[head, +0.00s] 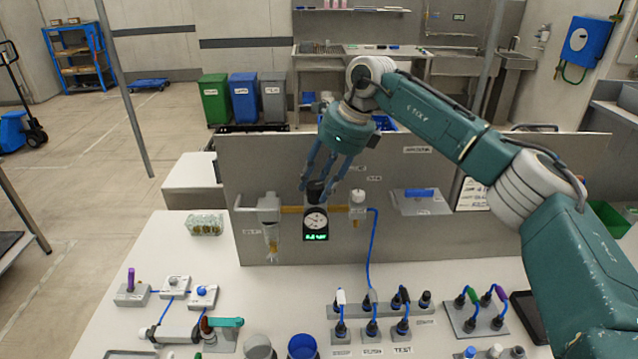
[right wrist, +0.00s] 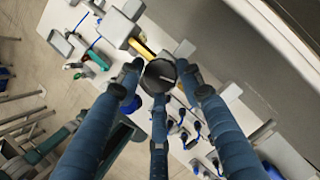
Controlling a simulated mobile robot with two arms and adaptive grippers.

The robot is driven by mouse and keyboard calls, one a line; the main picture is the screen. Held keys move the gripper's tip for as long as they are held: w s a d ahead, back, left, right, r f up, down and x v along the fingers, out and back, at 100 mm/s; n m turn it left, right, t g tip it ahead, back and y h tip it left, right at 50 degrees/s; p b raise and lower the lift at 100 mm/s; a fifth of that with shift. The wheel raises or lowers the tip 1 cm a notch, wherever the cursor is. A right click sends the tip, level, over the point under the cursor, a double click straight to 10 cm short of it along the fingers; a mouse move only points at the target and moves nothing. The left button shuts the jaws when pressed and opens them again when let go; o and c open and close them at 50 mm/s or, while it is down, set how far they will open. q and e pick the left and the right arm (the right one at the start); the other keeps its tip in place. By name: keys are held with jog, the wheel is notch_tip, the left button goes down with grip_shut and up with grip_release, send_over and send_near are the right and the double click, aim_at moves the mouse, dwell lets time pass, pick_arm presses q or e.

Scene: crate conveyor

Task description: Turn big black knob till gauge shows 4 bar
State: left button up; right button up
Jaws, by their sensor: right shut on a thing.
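The big black knob (head: 316,187) sits on top of the regulator, on the grey upright panel. My right gripper (head: 327,185) comes down on it from above, with its blue fingers shut around it. In the right wrist view the knob's round black top (right wrist: 159,74) sits between the three fingers of the gripper (right wrist: 160,82). The gauge (head: 315,220) is right below the knob, with a white dial and a green lit display (head: 316,237). Its needle and digits are too small to read surely. My left gripper is not in view.
A grey filter unit (head: 269,222) is left of the gauge, and a smaller unit (head: 357,207) with a blue hose is right. Several hose plugs (head: 371,325) stand on the white table below. The table (head: 240,297) has bare room left of centre.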

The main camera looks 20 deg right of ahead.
jog(key=m+b, duration=0.2)
jog(key=shift+w+a+r+m+t+h+b, duration=0.1)
jog(key=shift+w+r+m+t+h+b, duration=0.1)
jog(key=shift+m+t+h+b, duration=0.15)
jog(key=shift+a+m+t+h+b, duration=0.1)
jog(key=shift+m+t+h+b, duration=0.3)
jog(key=shift+m+b, duration=0.8)
jog(key=shift+s+a+r+m+h+b, duration=0.1)
jog(key=shift+m+h+b, duration=0.35)
jog(key=shift+m+b, duration=0.6)
jog(key=shift+r+m+t+h+b, duration=0.15)
jog(key=shift+m+t+h+b, duration=0.2)
jog(key=shift+m, duration=1.05)
jog(key=o, duration=1.1)
jog(key=shift+f, duration=0.2)
jog(key=v, duration=1.2)
jog(key=shift+w, duration=0.3)
